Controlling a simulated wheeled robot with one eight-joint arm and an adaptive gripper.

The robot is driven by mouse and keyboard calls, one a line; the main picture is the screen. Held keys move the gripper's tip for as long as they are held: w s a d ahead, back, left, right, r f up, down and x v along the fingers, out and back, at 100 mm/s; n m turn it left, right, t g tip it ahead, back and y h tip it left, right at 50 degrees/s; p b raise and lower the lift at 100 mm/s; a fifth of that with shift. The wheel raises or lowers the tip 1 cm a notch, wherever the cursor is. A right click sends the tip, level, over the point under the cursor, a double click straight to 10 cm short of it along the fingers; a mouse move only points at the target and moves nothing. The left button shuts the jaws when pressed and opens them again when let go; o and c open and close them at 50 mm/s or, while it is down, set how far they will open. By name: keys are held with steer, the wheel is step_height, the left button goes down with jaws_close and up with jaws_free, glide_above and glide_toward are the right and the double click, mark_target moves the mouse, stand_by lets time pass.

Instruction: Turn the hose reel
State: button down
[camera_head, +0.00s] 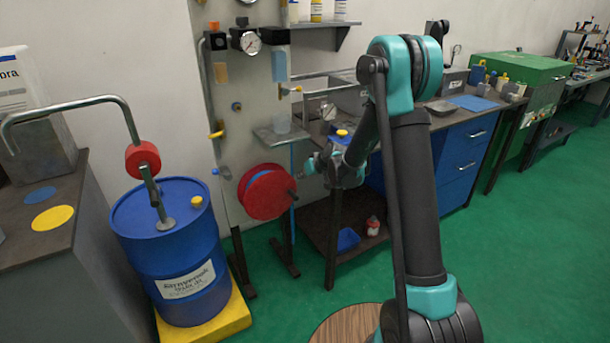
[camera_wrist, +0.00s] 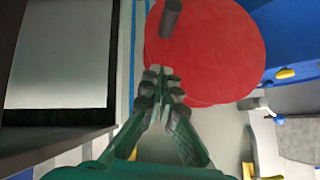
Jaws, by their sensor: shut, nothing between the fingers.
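The hose reel (camera_head: 266,196) is a red disc mounted low on the wall panel, with a dark crank handle (camera_head: 291,192) sticking out on its right side. In the wrist view the red reel face (camera_wrist: 215,55) fills the upper middle, and the dark handle (camera_wrist: 171,17) stands out near its top left edge. My gripper (camera_head: 309,167) is beside the reel, to the right of and slightly above the handle. In the wrist view my gripper (camera_wrist: 162,74) is shut and empty. Its tips overlap the reel's lower left edge, below the handle and apart from it. I cannot tell whether they touch the reel.
A blue drum (camera_head: 172,245) with a hand pump stands on a yellow base (camera_head: 225,318) left of the reel. A dark workbench (camera_head: 312,215) with a lower shelf is to the right. A gauge panel (camera_head: 235,110) rises above the reel. Green floor is open at the right.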

mark_target(292, 190)
steer(key=f, duration=0.1)
steer(key=w+a+f, duration=0.1)
steer(key=f, duration=0.1)
steer(key=a+f, duration=0.1)
steer(key=f, duration=0.1)
steer(key=shift+w+a+f, duration=0.15)
steer(key=shift+w+f, duration=0.05)
steer(key=shift+w, duration=0.05)
steer(key=shift+s+a+f, duration=0.1)
steer(key=shift+f, duration=0.45)
steer(key=shift+f, duration=0.25)
steer(key=shift+f, duration=0.1)
